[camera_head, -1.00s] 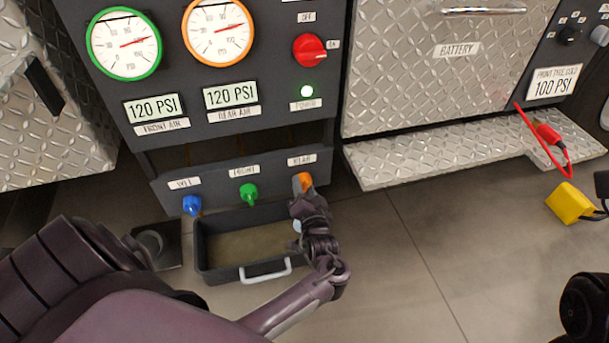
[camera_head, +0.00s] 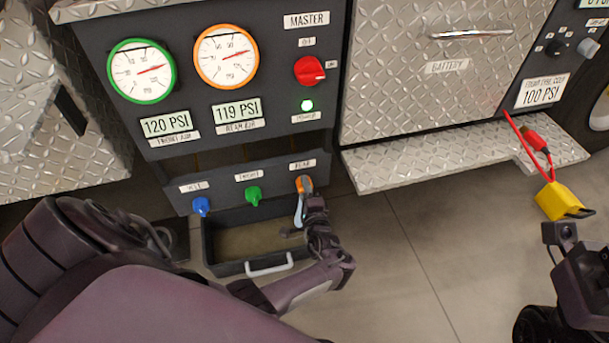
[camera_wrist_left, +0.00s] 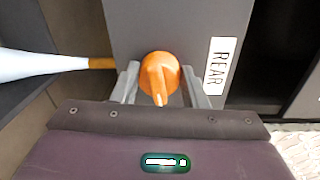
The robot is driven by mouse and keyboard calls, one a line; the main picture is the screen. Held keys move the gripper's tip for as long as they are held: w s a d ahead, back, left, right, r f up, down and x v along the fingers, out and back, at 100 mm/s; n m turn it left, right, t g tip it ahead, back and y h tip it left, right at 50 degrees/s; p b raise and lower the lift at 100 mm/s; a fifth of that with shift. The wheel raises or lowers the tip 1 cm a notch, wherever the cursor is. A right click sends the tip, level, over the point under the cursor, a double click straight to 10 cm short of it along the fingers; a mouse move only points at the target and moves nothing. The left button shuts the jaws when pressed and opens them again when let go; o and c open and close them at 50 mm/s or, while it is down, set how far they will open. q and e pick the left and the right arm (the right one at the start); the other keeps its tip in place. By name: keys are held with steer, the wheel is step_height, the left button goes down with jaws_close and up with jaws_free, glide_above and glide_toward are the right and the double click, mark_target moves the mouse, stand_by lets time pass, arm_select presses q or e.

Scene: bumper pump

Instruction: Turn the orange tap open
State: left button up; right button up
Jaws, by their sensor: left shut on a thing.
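The orange tap (camera_head: 305,183) is under the REAR label on the lower dark panel. My left gripper (camera_head: 309,196) is shut on it. In the left wrist view the fingers stand on either side of the round orange knob (camera_wrist_left: 160,76), whose ridge points down the picture. A pale, widening streak (camera_wrist_left: 40,66) leaves an orange tip to the knob's left; it also shows in the head view below the tap (camera_head: 298,212). The orange-rimmed gauge (camera_head: 226,57) has a 119 PSI readout (camera_head: 237,111). My right gripper (camera_head: 561,238) shows partly at lower right; its jaws are unclear.
The blue tap (camera_head: 201,206) and green tap (camera_head: 253,196) sit left of the orange one. A dark tray with a white handle (camera_head: 269,264) stands below them.

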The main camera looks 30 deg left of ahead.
arm_select(q)
steer(key=shift+m, duration=0.6)
steer(key=o, duration=1)
steer(key=shift+c, duration=0.2)
steer(key=shift+p, duration=0.35)
